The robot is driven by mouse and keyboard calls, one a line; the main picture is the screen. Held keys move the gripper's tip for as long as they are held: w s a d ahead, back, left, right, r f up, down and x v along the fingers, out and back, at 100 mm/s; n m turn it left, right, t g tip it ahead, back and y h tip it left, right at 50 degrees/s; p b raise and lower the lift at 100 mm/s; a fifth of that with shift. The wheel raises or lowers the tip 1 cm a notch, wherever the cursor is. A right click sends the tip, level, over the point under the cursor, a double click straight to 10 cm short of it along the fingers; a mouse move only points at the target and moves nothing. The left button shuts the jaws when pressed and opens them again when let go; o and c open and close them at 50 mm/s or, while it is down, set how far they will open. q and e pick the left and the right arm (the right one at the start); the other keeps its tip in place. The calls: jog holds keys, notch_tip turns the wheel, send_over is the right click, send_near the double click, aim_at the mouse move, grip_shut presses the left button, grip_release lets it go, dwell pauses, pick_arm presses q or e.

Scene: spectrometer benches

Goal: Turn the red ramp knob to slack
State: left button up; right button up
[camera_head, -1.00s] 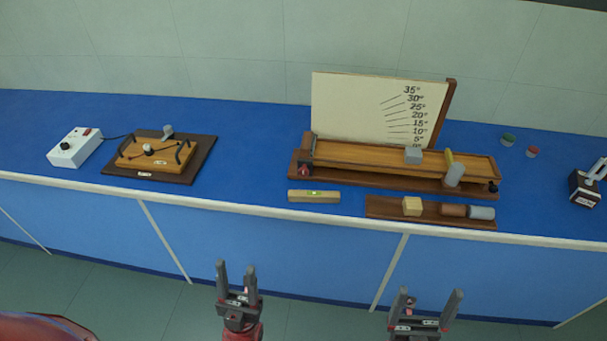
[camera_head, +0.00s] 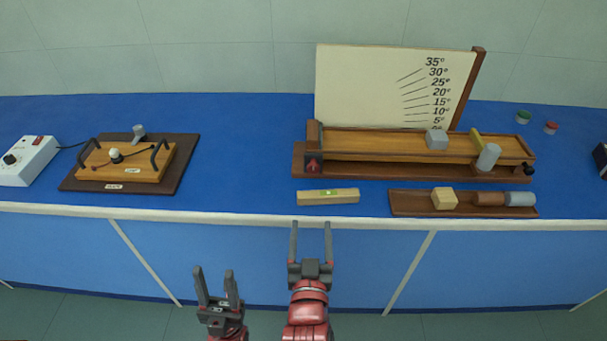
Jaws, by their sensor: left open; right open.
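The red ramp knob (camera_head: 313,166) is at the left end of the wooden ramp (camera_head: 375,147), low on its front side. It is small, and I cannot make out its setting. My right gripper (camera_head: 311,224) is open and empty. It points at the bench, its fingertips over the bench's front edge in the picture, below the knob and apart from it. My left gripper (camera_head: 214,270) is open and empty in front of the bench, lower and to the left.
A spirit level (camera_head: 328,196) lies between the knob and the bench's front edge. A tray (camera_head: 410,206) with blocks is to its right. A grey block (camera_head: 437,139) sits on the ramp, before an angle board (camera_head: 385,80). A black knob (camera_head: 528,170) is at the ramp's right end.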

jog(key=p, duration=0.7)
send_near(313, 170)
jog(key=w+b, duration=0.1)
jog(key=w, duration=0.7)
jog(key=shift+w, duration=0.2)
grip_shut()
